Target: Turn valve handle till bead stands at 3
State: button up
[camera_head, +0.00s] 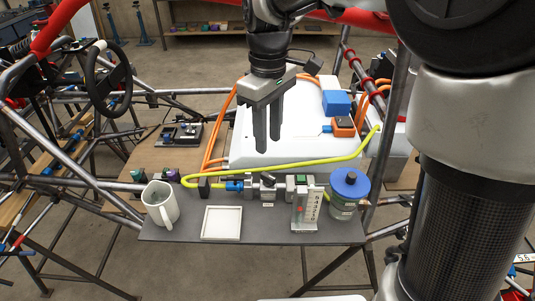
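A small gauge (307,210) with a numbered scale stands upright on the grey shelf, right of centre. A small red bead (300,209) shows at its left side, in the lower half; the number beside it is too small to read surely. Behind it runs a line of fittings with a grey valve (267,184), between a blue fitting (235,186) and a green-marked block (300,181). The handle's exact shape and angle are unclear. My gripper (268,146) points down above and behind the valve, apart from it. Its two fingers look separated, with nothing between them.
A white mug (160,204) and a white square tray (222,222) stand left on the grey shelf (180,232). A blue-lidded jar (349,194) stands right of the gauge. A yellow hose (290,166) runs behind the valve. Frame tubes flank the shelf.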

aim_at(268, 175)
notch_tip(268, 175, down, 11)
jog(key=shift+f+b, duration=0.2)
jog(key=shift+b, duration=0.55)
